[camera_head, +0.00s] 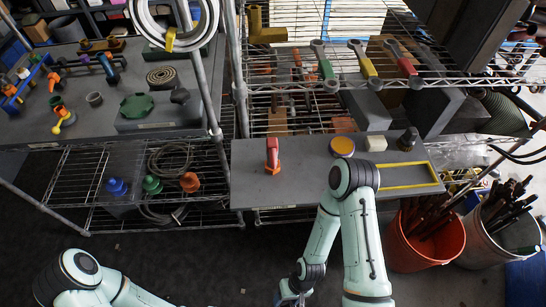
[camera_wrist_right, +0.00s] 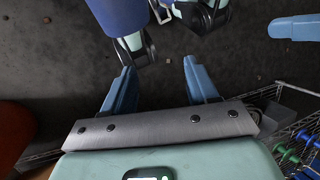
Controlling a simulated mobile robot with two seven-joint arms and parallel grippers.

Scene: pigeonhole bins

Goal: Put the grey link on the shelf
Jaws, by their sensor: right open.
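I cannot single out a grey link for certain; a small grey ring-like piece (camera_head: 94,99) lies on the dark left bench in the head view. The wire shelf (camera_head: 455,82) is at the upper right and holds several metal levers with coloured handles. My right gripper (camera_head: 290,297) is low at the bottom edge of the head view, mostly cut off. In the right wrist view my right gripper (camera_wrist_right: 160,85) has its two blue fingers wide apart, with only dark floor between them. My left arm enters at the lower left; its gripper is out of the head view.
Orange (camera_head: 427,235) and grey (camera_head: 508,232) buckets stand at the right. Metal posts (camera_head: 207,80) rise between the benches.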

